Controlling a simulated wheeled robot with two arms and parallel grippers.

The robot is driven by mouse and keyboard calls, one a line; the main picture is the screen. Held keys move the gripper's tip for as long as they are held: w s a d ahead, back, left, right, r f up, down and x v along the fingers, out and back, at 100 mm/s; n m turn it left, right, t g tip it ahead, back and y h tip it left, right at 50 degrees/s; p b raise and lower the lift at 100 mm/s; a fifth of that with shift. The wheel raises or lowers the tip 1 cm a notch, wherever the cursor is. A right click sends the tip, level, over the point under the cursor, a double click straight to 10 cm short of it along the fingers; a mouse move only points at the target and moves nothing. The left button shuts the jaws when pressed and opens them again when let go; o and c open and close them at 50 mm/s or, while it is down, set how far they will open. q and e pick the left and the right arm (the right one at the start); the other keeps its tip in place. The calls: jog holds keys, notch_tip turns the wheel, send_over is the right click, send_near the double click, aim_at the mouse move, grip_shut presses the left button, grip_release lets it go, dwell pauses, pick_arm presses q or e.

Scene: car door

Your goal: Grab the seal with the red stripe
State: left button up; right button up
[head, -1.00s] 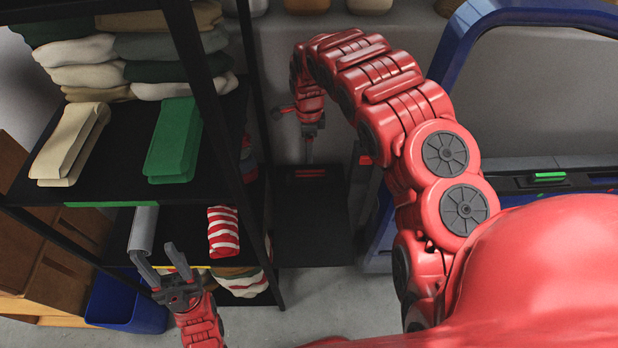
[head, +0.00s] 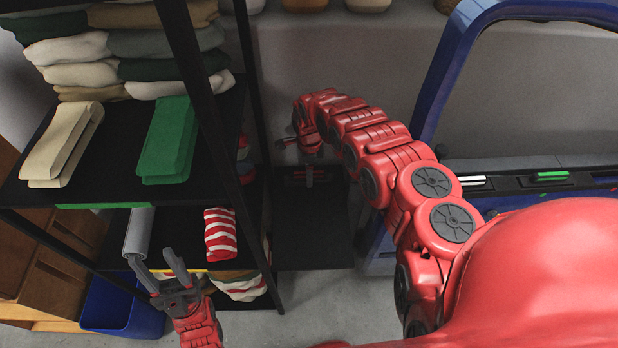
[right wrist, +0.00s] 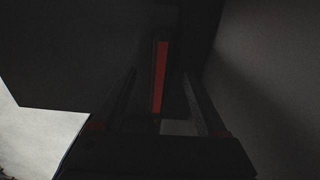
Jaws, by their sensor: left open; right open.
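The seal with the red stripe is a dark strip with a narrow red band (right wrist: 160,76), upright in the right wrist view. In the head view it lies on a black surface, its red band (head: 296,175) partly behind my right gripper (head: 300,160). My right gripper, also in the right wrist view (right wrist: 155,105), is open, with the red band between its dark fingers. I cannot tell whether they touch it. My left gripper (head: 153,262) is open and empty in front of the shelf, one fingertip close to a grey roll (head: 138,232).
The black shelf rack (head: 105,190) at left holds folded cloths, a green bundle (head: 168,140) and a red-and-white striped roll (head: 220,234). A blue bin (head: 125,308) stands below. The blue car door (head: 437,85) is at right, with a green-topped piece (head: 551,176) on its ledge.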

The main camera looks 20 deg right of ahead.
jog(key=shift+a+f, duration=0.15)
jog(key=shift+f, duration=0.8)
jog(key=shift+c, duration=0.3)
grip_shut()
